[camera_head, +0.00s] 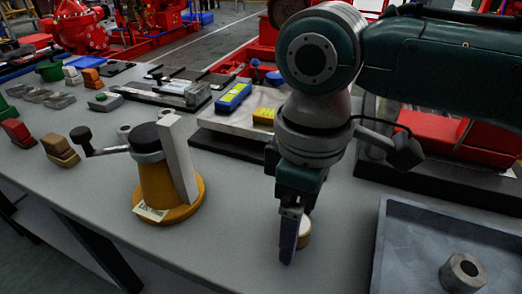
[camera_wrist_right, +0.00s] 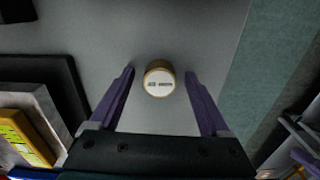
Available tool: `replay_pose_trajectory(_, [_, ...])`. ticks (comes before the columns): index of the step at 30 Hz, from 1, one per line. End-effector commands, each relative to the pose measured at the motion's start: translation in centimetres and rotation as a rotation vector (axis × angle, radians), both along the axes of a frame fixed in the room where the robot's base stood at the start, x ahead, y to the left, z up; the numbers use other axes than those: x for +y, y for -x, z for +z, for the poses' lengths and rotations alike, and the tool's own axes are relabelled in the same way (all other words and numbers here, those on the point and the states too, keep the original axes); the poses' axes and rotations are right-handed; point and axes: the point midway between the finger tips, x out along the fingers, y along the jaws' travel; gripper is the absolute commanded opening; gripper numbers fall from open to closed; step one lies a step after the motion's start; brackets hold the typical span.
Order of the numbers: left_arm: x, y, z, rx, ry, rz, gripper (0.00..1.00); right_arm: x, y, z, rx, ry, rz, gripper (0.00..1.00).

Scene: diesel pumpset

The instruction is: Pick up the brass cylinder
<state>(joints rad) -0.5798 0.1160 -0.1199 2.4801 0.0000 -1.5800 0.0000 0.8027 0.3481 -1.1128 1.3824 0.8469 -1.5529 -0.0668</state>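The brass cylinder (camera_wrist_right: 159,79) stands on the grey table, with a pale labelled top and a brass rim, in the right wrist view. It sits between the spread fingers of my right gripper (camera_wrist_right: 159,88), with a gap on each side. In the head view the cylinder (camera_head: 305,232) shows just behind and to the right of the fingers of my right gripper (camera_head: 291,236), partly hidden by them. The right gripper points down, open and empty. My left gripper is not in view.
A grey metal tray (camera_head: 408,232) holding a steel hollow cylinder (camera_head: 463,272) is close on the right. A yellow-brown jack (camera_head: 157,187) with a crank stands to the left. A white block with blue and yellow items (camera_head: 235,98) lies behind.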

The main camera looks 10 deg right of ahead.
Motion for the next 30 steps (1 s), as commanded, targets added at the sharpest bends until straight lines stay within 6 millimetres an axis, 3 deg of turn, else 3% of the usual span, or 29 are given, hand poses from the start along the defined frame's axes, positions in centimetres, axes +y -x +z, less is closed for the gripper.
replay_pose_trajectory(2, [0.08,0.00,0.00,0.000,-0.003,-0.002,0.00,0.01,0.00,0.02,0.000,0.000,0.000,0.70])
replay_pose_trajectory(21, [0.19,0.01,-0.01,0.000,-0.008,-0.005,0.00,0.02,-0.01,0.05,0.000,0.000,0.000,0.00])
replay_pose_trajectory(30, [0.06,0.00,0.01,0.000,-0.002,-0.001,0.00,0.03,-0.05,0.10,-0.001,-0.002,0.000,0.00])
